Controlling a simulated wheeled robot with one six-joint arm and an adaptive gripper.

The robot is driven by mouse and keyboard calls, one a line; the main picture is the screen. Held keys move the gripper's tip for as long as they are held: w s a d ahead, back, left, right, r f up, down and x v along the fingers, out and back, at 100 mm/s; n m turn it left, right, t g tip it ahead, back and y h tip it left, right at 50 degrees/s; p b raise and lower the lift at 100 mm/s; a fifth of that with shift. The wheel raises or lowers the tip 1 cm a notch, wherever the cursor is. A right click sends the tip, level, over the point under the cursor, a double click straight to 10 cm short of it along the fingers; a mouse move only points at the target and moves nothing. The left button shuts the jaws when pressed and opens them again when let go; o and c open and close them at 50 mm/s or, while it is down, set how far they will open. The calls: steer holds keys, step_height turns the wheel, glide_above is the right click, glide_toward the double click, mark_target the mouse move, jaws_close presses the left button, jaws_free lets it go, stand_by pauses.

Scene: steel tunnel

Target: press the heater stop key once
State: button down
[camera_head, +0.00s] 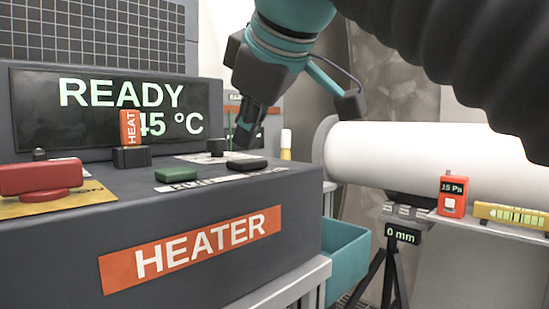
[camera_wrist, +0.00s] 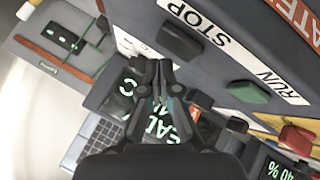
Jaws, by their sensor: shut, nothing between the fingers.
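The heater (camera_head: 60,240) is a dark grey box with an orange HEATER label. The stop key (camera_head: 247,164) is a flat black key near the right end of its top. In the wrist view the stop key (camera_wrist: 180,42) sits beside the white STOP label (camera_wrist: 200,28). The green run key (camera_head: 176,174) is to its left; it also shows in the wrist view (camera_wrist: 247,96). My gripper (camera_head: 242,143) is shut and empty, pointing down just above and behind the stop key. Its fingertips (camera_wrist: 157,66) appear close to the key; contact cannot be made out.
The display (camera_head: 105,105) reads READY and 45 °C. An orange HEAT tag (camera_head: 128,128) and a red knob (camera_head: 40,178) are further left. A teal bin (camera_head: 346,255) and white tube (camera_head: 420,155) lie right.

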mark_target(248, 161)
steer(key=shift+r+p, duration=1.9)
steer(key=shift+r, duration=0.6)
steer(key=shift+s, duration=0.1)
